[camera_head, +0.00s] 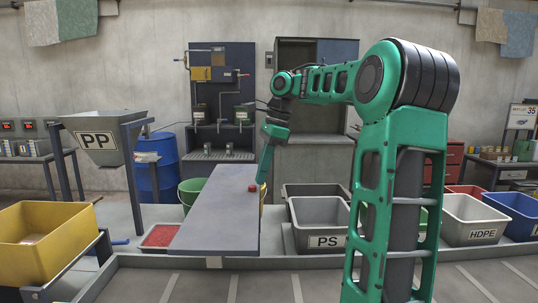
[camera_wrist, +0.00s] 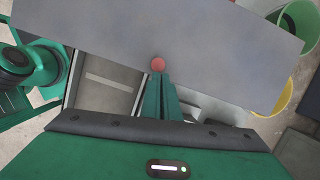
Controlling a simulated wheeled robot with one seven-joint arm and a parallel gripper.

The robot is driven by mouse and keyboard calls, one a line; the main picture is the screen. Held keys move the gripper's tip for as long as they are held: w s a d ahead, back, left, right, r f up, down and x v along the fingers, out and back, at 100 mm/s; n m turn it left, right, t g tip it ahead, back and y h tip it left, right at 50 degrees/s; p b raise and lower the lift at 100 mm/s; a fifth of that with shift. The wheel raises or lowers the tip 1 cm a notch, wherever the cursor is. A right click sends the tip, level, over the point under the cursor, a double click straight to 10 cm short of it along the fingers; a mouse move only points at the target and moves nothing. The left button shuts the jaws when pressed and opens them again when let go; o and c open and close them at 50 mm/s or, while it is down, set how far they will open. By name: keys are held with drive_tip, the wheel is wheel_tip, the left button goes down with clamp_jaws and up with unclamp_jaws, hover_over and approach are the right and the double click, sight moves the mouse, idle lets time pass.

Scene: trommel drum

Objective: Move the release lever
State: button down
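A round red knob (camera_head: 252,188) shows at the right edge of a long grey slab. It also shows in the wrist view (camera_wrist: 158,64), at the slab's near edge. I take it for the release lever's knob; no lever arm is visible under it. My gripper (camera_head: 262,182) points down right beside the knob. In the wrist view its two green fingers (camera_wrist: 161,78) lie close together, with the knob just past their tips. They look shut with nothing visible between them. Whether the tips touch the knob cannot be told.
The grey slab (camera_head: 215,213) stands out high in front. A yellow bin (camera_head: 45,245) and the PP hopper (camera_head: 103,130) are at left. A PS bin (camera_head: 320,225) and an HDPE bin (camera_head: 472,222) stand at right. A green bucket (camera_head: 190,190) is behind the slab.

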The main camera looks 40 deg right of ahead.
drive_tip(key=d+v, duration=0.1)
drive_tip(key=v, duration=1)
drive_tip(key=shift+d, duration=0.3)
drive_tip(key=shift+s+f, duration=0.1)
